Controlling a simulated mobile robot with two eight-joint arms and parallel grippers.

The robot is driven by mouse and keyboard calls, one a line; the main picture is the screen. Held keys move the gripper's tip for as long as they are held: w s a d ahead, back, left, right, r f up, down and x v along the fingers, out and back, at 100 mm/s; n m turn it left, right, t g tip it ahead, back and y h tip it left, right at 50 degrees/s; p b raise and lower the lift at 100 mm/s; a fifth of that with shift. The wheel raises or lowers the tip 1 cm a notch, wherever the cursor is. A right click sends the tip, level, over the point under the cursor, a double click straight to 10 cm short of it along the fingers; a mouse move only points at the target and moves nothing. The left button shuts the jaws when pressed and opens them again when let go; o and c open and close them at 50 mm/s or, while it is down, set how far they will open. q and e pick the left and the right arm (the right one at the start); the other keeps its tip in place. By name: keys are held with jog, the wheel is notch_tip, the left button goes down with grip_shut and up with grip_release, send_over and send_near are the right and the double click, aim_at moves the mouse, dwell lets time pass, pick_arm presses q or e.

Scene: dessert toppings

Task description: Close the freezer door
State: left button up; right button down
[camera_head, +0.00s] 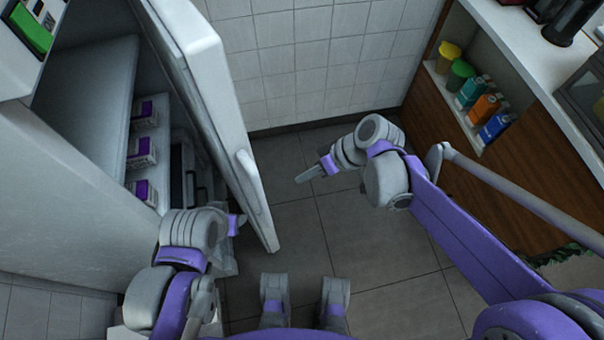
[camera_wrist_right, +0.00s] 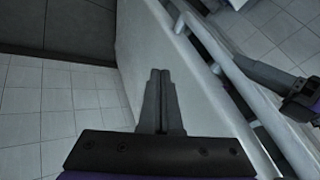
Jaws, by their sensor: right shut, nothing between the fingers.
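The freezer door (camera_head: 212,85) is a white panel with a pale bar handle (camera_head: 253,180). It stands open, swung out from the freezer (camera_head: 45,190) on the left, with shelves exposed behind it. My right gripper (camera_head: 299,179) is shut and empty, to the right of the door and apart from it in the head view. In the right wrist view the shut fingers (camera_wrist_right: 160,75) overlap the white door panel (camera_wrist_right: 140,40); contact cannot be told. My left gripper (camera_head: 240,222) is at the freezer-side of the door's lower end, its fingers partly hidden.
Small white and purple boxes (camera_head: 141,152) sit on the freezer shelves. A wooden cabinet (camera_head: 425,125) with a shelf of colourful containers (camera_head: 485,107) stands at the right under a white counter (camera_head: 520,45). The tiled floor (camera_head: 300,215) between is clear.

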pick_arm(q)
jog(key=shift+f+b, duration=0.55)
jog(key=shift+f, duration=0.25)
pick_arm(e)
jog(key=s+a+f, duration=0.2)
jog(key=a+f, duration=0.3)
jog(key=a, duration=0.2)
jog(key=shift+s+a+f, duration=0.15)
jog(key=shift+f, duration=0.1)
jog(key=shift+a, duration=0.1)
